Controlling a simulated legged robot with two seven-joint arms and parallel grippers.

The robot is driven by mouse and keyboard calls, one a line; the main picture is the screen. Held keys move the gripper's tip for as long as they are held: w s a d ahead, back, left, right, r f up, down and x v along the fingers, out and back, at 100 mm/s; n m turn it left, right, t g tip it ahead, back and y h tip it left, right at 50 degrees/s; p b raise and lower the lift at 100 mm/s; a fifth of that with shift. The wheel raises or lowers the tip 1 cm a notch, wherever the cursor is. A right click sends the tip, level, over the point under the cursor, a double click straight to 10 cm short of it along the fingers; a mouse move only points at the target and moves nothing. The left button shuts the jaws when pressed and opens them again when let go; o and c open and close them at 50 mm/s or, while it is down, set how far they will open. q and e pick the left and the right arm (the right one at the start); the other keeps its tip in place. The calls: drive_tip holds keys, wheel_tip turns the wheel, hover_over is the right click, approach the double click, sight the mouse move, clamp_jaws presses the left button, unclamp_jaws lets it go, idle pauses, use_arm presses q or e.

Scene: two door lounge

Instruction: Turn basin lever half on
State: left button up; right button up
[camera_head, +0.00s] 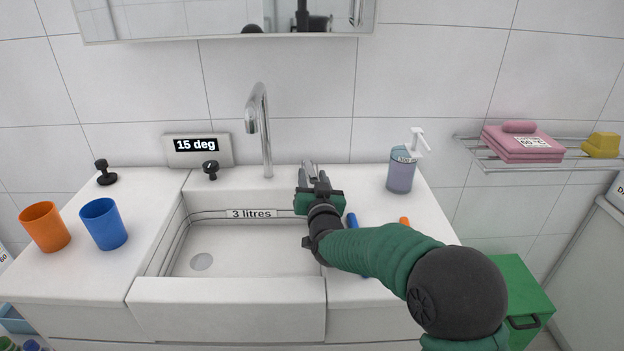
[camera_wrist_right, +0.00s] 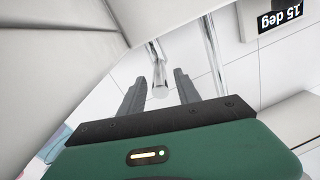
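The white basin (camera_head: 240,240) is set in the counter, with a chrome spout (camera_head: 265,130) rising behind it. My right gripper (camera_head: 309,172) reaches over the basin's back right corner, right of the spout. In the right wrist view, its two grey fingers are apart (camera_wrist_right: 158,92). A short chrome rod with a round end, apparently the basin lever (camera_wrist_right: 159,78), shows between them; I cannot tell if they touch it. In the head view my gripper largely hides the lever. My left gripper is out of view.
A display reading "15 deg" (camera_head: 196,146) stands behind a black knob (camera_head: 210,170). Orange (camera_head: 45,227) and blue (camera_head: 103,224) cups stand left; a soap dispenser (camera_head: 401,172) stands right. A mirror (camera_head: 220,18) hangs above. Small blue and orange items lie by my right arm.

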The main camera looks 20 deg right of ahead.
drive_tip(key=s+a+p, duration=0.1)
drive_tip(key=s, duration=0.6)
drive_tip(key=shift+a, duration=0.15)
drive_tip(key=shift+s+f, duration=0.1)
drive_tip(key=shift+f, duration=0.05)
